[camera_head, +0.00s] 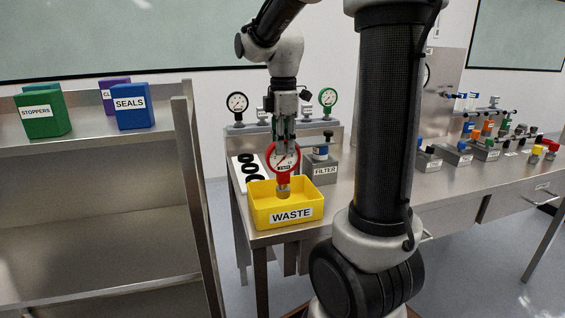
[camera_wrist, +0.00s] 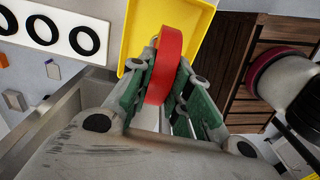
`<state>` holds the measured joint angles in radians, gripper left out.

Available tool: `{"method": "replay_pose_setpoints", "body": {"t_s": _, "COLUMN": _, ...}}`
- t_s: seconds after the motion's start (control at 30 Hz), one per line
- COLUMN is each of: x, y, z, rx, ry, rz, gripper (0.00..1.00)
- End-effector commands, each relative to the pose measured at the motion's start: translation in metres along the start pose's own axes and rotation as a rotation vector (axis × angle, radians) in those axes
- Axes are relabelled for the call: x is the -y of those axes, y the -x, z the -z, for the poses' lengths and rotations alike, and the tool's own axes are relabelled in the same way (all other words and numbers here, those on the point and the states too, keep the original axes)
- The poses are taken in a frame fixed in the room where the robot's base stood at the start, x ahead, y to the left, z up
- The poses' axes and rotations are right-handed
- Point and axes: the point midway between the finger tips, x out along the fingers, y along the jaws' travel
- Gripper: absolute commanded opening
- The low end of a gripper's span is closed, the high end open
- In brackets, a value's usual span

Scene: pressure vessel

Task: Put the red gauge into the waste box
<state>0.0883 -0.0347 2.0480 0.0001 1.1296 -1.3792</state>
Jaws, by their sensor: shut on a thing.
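The red gauge (camera_head: 284,157) has a round white dial with a red rim and hangs upright from my gripper (camera_head: 284,140). My gripper is shut on it, with the fingers pointing down. The yellow waste box (camera_head: 290,215), labelled WASTE, stands on the near left end of the steel bench. The gauge is over the box, and its lower stem reaches down to about the box's opening; I cannot tell whether it touches the box. In the wrist view the red gauge (camera_wrist: 165,65) shows edge-on between the fingers, with the yellow box (camera_wrist: 133,30) behind it.
A white strip with black rings (camera_head: 248,168) lies behind the box, and a grey FILTER block (camera_head: 322,168) stands right of it. Black-rimmed (camera_head: 237,103) and green-rimmed (camera_head: 328,98) gauges stand behind. A shelf (camera_head: 90,145) with STOPPERS and SEALS boxes is at left.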

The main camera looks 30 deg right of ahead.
Motion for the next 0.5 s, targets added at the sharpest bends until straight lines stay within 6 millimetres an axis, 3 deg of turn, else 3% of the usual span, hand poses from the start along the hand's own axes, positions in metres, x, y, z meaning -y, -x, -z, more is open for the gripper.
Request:
{"method": "replay_pose_setpoints", "body": {"t_s": 0.3, "x": 0.0, "y": -0.037, "z": 0.0, "rx": 0.0, "ry": 0.0, "rz": -0.001, "gripper": 0.0}}
{"method": "replay_pose_setpoints", "body": {"t_s": 0.5, "x": 0.0, "y": -0.04, "z": 0.0, "rx": 0.0, "ry": 0.0, "rz": -0.002, "gripper": 0.0}}
